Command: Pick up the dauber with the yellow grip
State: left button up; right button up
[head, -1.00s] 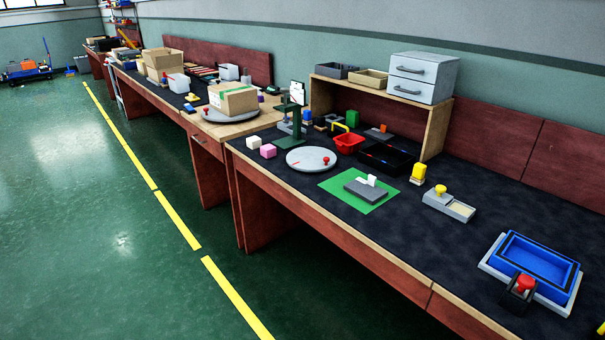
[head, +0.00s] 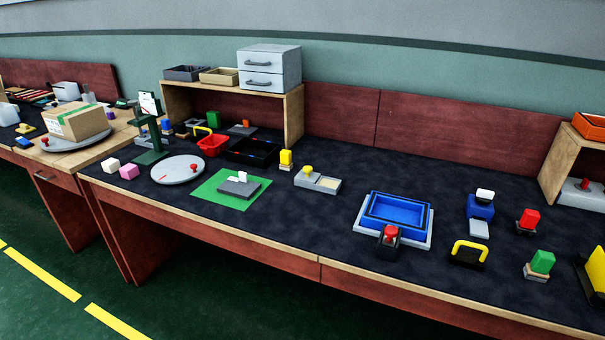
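A yellow round knob (head: 307,170) stands at the left end of a grey tray with a cream pad (head: 326,183), on the dark bench top; it looks like the yellow-gripped dauber, but it is small. Other yellow-topped things show: an upright yellow block on a pale base (head: 286,160) just left of it, a black block with a yellow arched handle (head: 468,253) at the front right, and a yellow piece (head: 597,271) cut by the right edge. Neither of my grippers is in view.
A blue tray (head: 398,211) with a red-knobbed black holder (head: 389,238) is right of centre. Red (head: 528,221) and green (head: 541,264) stamps stand further right. A green mat (head: 212,188) and grey turntable (head: 178,171) lie left. The dark surface behind the blue tray is clear.

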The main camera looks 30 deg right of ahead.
aim_at(286, 164)
jog(key=z, duration=1.75)
jog(key=j+z, duration=0.75)
jog(key=z, duration=0.25)
jog(key=k+j+z, duration=0.25)
jog(key=j, duration=0.2)
jog(key=k+j+z, duration=0.1)
jog(key=j+z, duration=0.15)
jog(key=j, duration=0.15)
jog(key=k+j, duration=0.25)
jog(key=j, duration=0.2)
jog(key=k+j+z, duration=0.1)
jog(key=j, duration=0.3)
jog(key=k, duration=0.1)
